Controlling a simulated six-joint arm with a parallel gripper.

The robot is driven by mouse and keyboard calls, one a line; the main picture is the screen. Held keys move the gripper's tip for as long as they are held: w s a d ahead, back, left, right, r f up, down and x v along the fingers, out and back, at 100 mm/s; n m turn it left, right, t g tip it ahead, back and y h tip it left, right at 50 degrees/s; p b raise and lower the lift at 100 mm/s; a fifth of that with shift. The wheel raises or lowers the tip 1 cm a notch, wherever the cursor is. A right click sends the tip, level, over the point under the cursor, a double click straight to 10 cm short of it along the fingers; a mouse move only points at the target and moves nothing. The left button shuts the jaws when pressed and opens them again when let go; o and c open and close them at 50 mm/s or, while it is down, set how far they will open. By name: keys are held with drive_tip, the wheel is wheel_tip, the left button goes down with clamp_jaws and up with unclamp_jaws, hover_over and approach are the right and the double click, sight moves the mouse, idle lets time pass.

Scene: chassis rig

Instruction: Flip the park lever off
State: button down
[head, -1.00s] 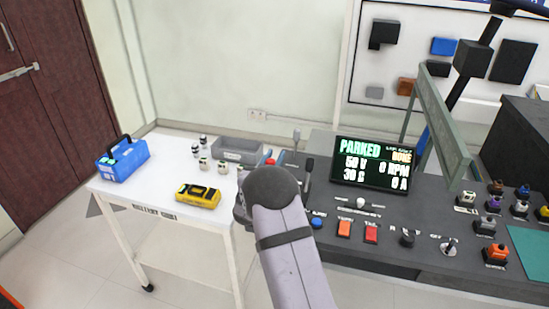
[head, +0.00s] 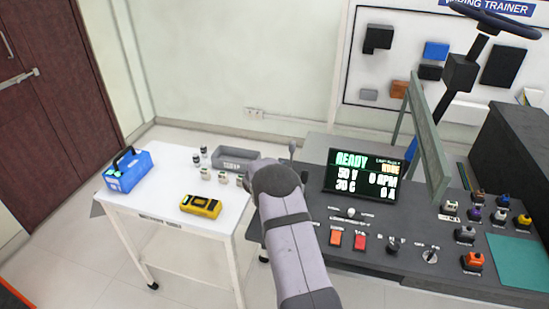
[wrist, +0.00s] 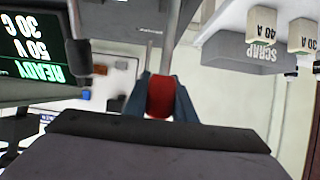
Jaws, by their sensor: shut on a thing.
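My gripper (wrist: 160,90) is shut on the red knob of the park lever (wrist: 160,101) in the wrist view, with a blue-grey finger on each side of it. A grey rod runs up the picture from about the knob. In the head view my arm hides the gripper and the red knob. The display screen (head: 362,176) on the dark console reads READY in green. It also shows upside down in the wrist view (wrist: 32,45).
A second lever with a grey knob (head: 292,150) stands just behind my arm. Orange (head: 336,237) and red (head: 361,242) buttons lie right of the arm. A white cart (head: 165,205) on the left carries a blue caddy (head: 128,172), a yellow meter (head: 201,206) and a grey bin (head: 235,159).

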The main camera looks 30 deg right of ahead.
drive_tip(key=shift+w+d+f, duration=0.25)
drive_tip(key=shift+d+f, duration=0.1)
drive_tip(key=shift+f, duration=0.2)
drive_tip(key=c, duration=1.5)
unclamp_jaws()
drive_tip(key=shift+c, duration=0.2)
drive_tip(key=shift+o, duration=0.4)
drive_tip(key=shift+w, duration=0.1)
drive_tip(key=shift+r, duration=0.2)
